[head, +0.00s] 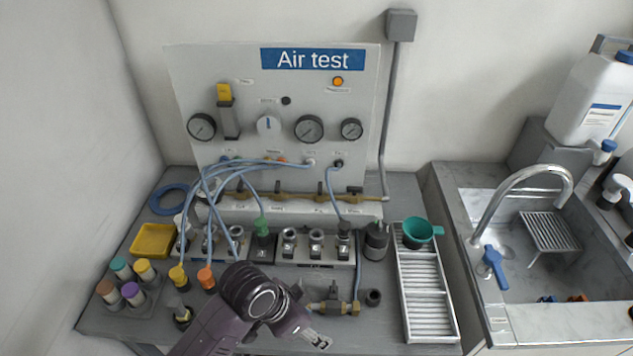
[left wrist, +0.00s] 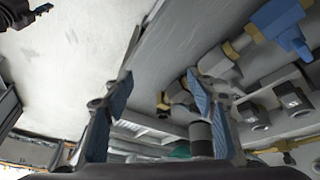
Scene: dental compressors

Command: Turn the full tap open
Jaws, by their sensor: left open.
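Brass taps with dark handles sit along a brass pipe (head: 290,196) low on the Air test panel (head: 285,130). Their labels are too small to read, so I cannot tell which is the full tap. Another brass tap (head: 330,307) lies at the bench's front edge, just above my left gripper (head: 317,339). The left gripper is open and empty, pointing right. In the left wrist view its two fingers (left wrist: 160,85) are spread, with grey fittings beyond the right finger. A blue handle-like part on a brass fitting (left wrist: 280,24) shows at upper right there. My right gripper is not seen.
A row of grey fittings with blue hoses (head: 215,190) fills the bench middle. A ribbed tray (head: 430,300) with a green funnel (head: 418,231) stands right of the brass tap. Coloured-cap jars (head: 130,285) stand left. A sink (head: 545,250) with a blue-handled faucet is at right.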

